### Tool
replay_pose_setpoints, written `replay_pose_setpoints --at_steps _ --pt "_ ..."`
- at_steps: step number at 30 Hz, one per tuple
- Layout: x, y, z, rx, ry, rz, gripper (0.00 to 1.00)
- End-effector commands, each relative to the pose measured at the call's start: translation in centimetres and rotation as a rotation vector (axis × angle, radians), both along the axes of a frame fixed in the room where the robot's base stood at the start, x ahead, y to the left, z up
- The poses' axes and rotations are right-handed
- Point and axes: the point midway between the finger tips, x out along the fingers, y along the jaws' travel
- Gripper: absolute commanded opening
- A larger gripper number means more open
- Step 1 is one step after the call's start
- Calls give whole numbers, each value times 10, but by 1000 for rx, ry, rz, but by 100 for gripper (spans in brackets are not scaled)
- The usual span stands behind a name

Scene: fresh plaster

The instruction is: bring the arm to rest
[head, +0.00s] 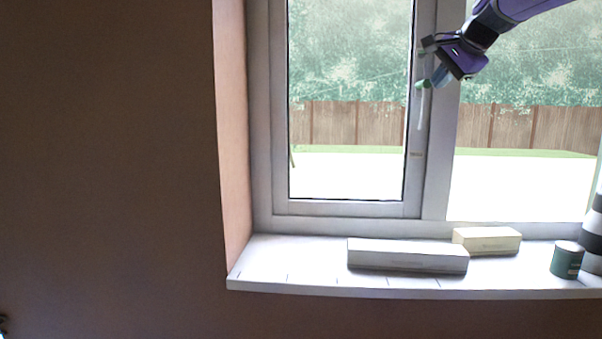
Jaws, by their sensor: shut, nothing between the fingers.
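My gripper (431,84) is at the upper right of the head view, at the end of my purple and black arm. It is shut and empty, with a green tip pointing left and down. It shows in front of the window frame, beside the white window handle (421,108). I cannot tell whether it touches the handle. The rest of my arm runs out of the top right of the view.
The window sash (346,208) looks closed. On the white sill (300,272) stand a long white box (407,258), a cream box (487,241), a dark green tin (566,262) and a black-and-white striped object (592,238). The sill's left end is clear. Bare brown wall (110,150) fills the left.

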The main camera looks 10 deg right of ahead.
Motion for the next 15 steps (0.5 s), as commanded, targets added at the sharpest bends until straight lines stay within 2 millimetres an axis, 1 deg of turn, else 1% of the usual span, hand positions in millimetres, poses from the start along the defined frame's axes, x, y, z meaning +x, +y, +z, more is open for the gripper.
replay_pose_setpoints --at_steps 2,5,8,9,11,12,14,15 --pt "-9 8 -4 -19 7 22 0" --pt "-32 26 -17 -76 30 85 0" --pt "-68 51 -39 -167 66 184 0" --pt "-84 61 -51 -207 81 229 0" --pt "-108 76 -68 -271 103 298 0" --pt "-125 85 -80 -311 118 345 0" --pt "-149 97 -99 -375 138 417 0" --pt "-166 104 -112 -416 152 465 0"
